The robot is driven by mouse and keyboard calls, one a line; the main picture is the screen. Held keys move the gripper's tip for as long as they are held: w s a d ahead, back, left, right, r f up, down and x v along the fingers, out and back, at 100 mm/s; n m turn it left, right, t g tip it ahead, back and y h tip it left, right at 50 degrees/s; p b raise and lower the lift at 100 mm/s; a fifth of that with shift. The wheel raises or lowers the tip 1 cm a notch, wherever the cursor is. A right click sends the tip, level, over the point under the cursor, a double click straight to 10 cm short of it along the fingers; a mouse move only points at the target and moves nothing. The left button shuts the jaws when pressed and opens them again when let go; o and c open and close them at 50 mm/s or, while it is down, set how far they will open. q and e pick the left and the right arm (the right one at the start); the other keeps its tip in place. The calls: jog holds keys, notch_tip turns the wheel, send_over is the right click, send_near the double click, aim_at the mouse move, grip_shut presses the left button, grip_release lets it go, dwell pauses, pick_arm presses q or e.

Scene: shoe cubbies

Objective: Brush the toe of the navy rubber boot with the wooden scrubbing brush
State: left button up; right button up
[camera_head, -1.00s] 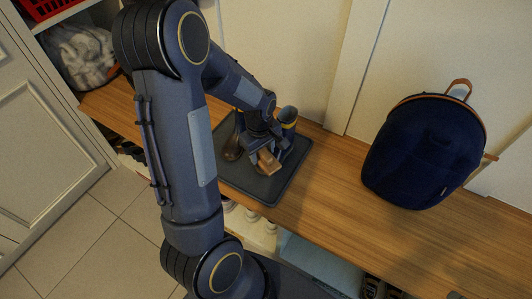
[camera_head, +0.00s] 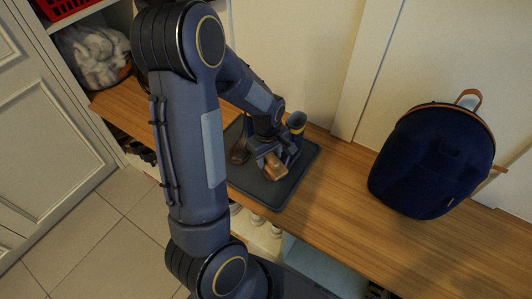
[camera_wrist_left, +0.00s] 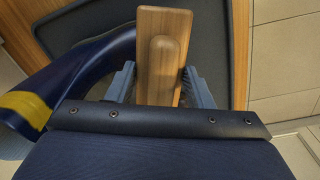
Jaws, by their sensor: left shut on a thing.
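My left gripper (camera_head: 268,156) is shut on the wooden scrubbing brush (camera_head: 276,169), low over the dark mat. In the left wrist view the brush (camera_wrist_left: 178,22) has a plain wooden block with a raised grip between the fingers (camera_wrist_left: 160,85); its bristles are hidden below. The navy rubber boot (camera_head: 297,121), with a yellow band, stands upright on the mat behind the gripper, partly hidden by it. In the left wrist view the boot (camera_wrist_left: 85,62) curves in from the left, its front end at the brush's left edge. I cannot tell whether they touch. My right gripper is not in view.
The dark mat (camera_head: 300,178) lies on the wooden bench (camera_head: 340,200). A brown shoe or boot (camera_head: 238,152) stands on its left part. A navy backpack (camera_head: 430,160) stands at the right. The bench between mat and backpack is clear; a wall rises behind.

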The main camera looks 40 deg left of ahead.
pick_arm(q)
jog(key=r+p, duration=0.4)
jog(key=r, duration=0.1)
jog(key=r+p, duration=0.3)
jog(key=shift+s, duration=0.3)
dwell(0.6)
jog(key=shift+w+d+f+g+h+b, duration=0.1)
jog(key=shift+w+f+g+h+b, duration=0.1)
jog(key=shift+f+b, duration=0.6)
jog(key=shift+w+d+f+g+h+b, duration=0.15)
jog(key=shift+f+b, duration=0.15)
jog(key=shift+f, duration=0.85)
jog(key=shift+w+d+f+b, duration=0.1)
jog(key=shift+f+b, duration=0.2)
jog(key=shift+f, duration=0.25)
jog(key=shift+w+d+f+b, duration=0.1)
jog(key=shift+f+b, duration=0.15)
jog(key=shift+f, duration=0.3)
jog(key=shift+f+b, duration=0.6)
jog(key=shift+f, duration=0.2)
